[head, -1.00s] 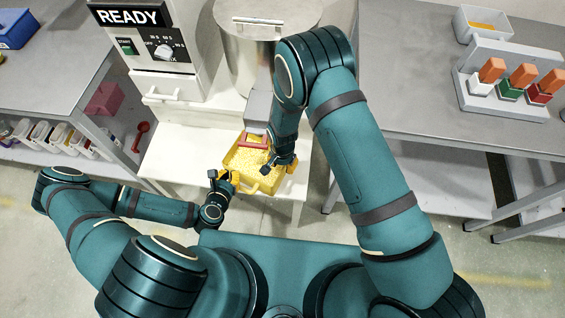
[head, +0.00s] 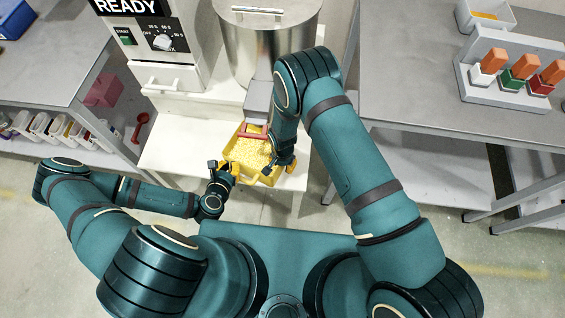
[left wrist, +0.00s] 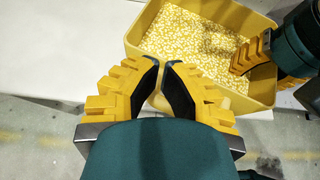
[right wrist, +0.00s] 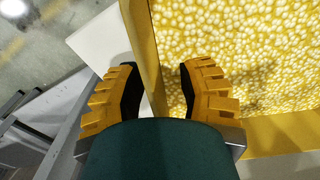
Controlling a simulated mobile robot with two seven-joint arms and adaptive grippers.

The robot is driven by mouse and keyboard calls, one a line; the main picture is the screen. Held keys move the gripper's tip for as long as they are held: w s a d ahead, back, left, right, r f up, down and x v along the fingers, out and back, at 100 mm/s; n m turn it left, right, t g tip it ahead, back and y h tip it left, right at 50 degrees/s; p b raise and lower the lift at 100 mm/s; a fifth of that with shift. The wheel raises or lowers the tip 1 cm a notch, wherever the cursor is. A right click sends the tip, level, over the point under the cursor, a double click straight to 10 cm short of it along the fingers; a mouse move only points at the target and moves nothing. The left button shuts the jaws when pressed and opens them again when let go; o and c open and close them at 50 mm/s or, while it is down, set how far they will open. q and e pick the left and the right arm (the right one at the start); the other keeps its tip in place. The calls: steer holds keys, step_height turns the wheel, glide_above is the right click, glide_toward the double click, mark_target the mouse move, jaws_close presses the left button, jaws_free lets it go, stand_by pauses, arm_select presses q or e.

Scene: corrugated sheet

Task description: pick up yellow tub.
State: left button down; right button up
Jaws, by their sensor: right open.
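The yellow tub (head: 233,147), filled with pale yellow granules, stands on the white shelf below the mixer. My left gripper (left wrist: 165,63) is at the tub's near side; its fingers are almost together, with a yellow handle part (left wrist: 158,102) between them. My right gripper (right wrist: 157,80) is open across the tub's right wall (right wrist: 143,50), one finger outside and one inside above the granules. In the head view, my right arm hides part of the tub's right side. The tub also shows in the left wrist view (left wrist: 265,85).
A mixer with a steel drum (head: 260,50) and white drawer (head: 168,80) stands behind the tub. A red bar (head: 252,135) lies over the tub's far edge. Grey tables stand left (head: 60,75) and right (head: 420,105), with free floor between the right one and the shelf.

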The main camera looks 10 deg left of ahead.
jaws_close()
arm_select(q)
steer(key=shift+r, duration=0.6)
steer(key=shift+s, duration=0.1)
steer(key=shift+s+r, duration=0.2)
steer(key=shift+s, duration=0.15)
steer(key=s+r, duration=0.2)
steer(key=s, duration=1.3)
steer(key=shift+s+a, duration=0.3)
